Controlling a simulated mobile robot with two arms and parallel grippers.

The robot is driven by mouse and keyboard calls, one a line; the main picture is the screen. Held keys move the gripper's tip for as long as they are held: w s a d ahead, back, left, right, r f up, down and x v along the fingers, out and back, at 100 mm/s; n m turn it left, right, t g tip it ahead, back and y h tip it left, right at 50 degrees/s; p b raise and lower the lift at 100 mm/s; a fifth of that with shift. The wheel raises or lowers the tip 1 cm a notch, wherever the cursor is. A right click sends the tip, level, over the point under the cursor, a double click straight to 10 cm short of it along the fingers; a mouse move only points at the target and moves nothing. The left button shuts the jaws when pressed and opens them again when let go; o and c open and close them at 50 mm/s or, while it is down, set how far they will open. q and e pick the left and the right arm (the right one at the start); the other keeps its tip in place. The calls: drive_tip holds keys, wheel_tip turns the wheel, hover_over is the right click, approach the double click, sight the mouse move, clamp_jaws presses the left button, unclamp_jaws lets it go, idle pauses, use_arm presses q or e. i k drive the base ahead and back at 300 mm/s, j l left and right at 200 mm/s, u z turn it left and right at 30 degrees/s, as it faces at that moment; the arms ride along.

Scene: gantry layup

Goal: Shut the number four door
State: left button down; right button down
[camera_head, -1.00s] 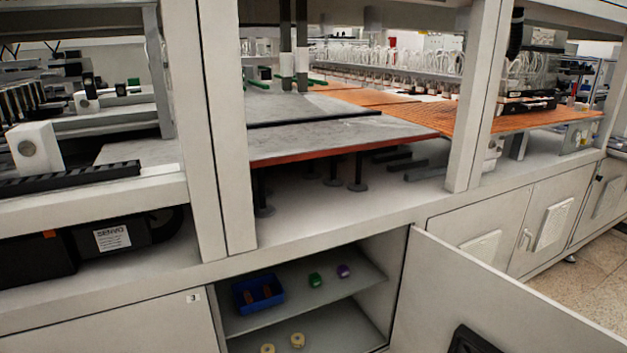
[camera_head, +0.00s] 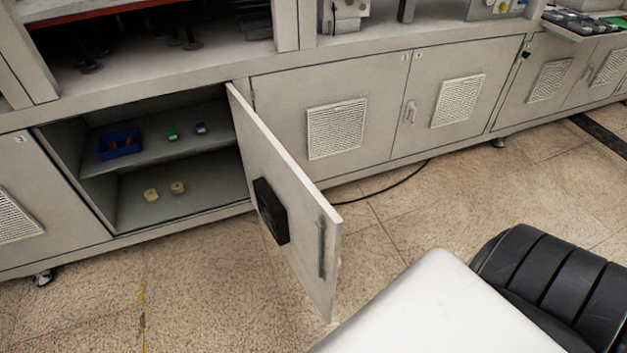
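One cabinet door (camera_head: 285,190) stands wide open in the head view, hinged on the right side of its opening and swung out toward me. It carries a black box (camera_head: 270,211) and a long handle (camera_head: 322,246) near its free edge. No number is readable on this door. The open cabinet has a shelf (camera_head: 160,150) with a blue bin (camera_head: 120,144), a green item (camera_head: 172,134) and a purple item (camera_head: 201,128). Neither gripper shows in view.
Closed doors with white vents (camera_head: 337,128) stand right of the open one; a numbered door (camera_head: 20,200) is on the left. A black cable (camera_head: 385,184) lies on the tiled floor (camera_head: 200,290). Floor in front of the cabinet is free.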

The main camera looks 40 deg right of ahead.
sight(289, 205)
drive_tip(key=l+u, duration=0.2)
drive_tip(key=l, duration=0.8)
drive_tip(key=k+l+u, duration=0.2)
drive_tip(key=l, duration=0.8)
drive_tip(key=i+l, duration=0.15)
drive_tip(key=l, duration=0.25)
drive_tip(key=i+l, duration=0.15)
drive_tip(key=l, duration=0.2)
drive_tip(key=i+u, duration=0.05)
